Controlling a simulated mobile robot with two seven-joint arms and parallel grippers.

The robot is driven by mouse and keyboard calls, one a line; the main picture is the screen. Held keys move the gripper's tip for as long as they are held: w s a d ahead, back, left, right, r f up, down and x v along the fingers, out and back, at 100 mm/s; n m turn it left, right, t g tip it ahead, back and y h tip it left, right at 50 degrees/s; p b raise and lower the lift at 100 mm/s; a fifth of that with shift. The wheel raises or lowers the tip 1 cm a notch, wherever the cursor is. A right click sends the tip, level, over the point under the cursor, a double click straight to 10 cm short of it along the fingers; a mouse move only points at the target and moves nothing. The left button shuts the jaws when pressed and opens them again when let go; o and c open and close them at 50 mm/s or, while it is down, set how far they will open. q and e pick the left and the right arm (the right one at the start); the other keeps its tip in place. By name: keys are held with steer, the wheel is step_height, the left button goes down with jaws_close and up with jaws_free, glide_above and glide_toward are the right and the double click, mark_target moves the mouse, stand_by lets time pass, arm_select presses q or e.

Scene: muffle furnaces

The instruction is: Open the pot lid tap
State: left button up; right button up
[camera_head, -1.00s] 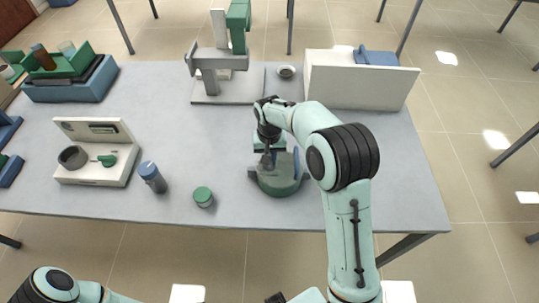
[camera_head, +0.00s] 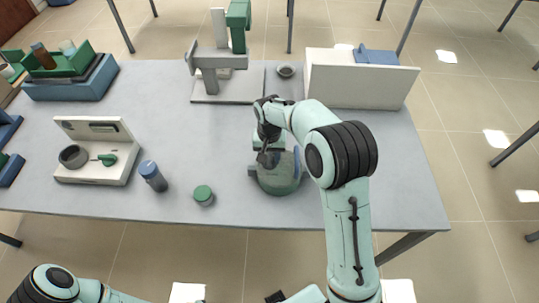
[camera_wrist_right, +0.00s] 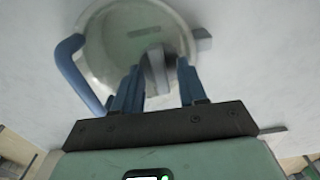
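The round green-grey pot (camera_head: 280,184) stands near the front edge of the table, with a blue handle (camera_head: 297,161) on its right in the head view. In the right wrist view its pale lid (camera_wrist_right: 110,50) shows from above, with the blue handle (camera_wrist_right: 72,75) at left and a grey block (camera_wrist_right: 201,40) at right. A grey upright lid tap (camera_wrist_right: 157,72) stands between the blue fingers of my right gripper (camera_wrist_right: 160,85). The fingers look apart, with a visible gap on the tap's right; contact on its left is unclear. My left gripper is out of view.
A green-lidded jar (camera_head: 203,195) and a blue-topped bottle (camera_head: 152,176) stand left of the pot. A white box (camera_head: 360,85) and a grey stand (camera_head: 222,88) are behind. A small grey bowl (camera_head: 286,71) lies between them. The table middle is clear.

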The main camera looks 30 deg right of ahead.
mark_target(270, 158)
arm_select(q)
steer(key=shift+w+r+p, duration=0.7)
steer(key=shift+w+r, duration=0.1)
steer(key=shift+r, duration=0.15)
arm_select(e)
step_height(270, 158, up, 13)
steer(key=shift+r, duration=0.2)
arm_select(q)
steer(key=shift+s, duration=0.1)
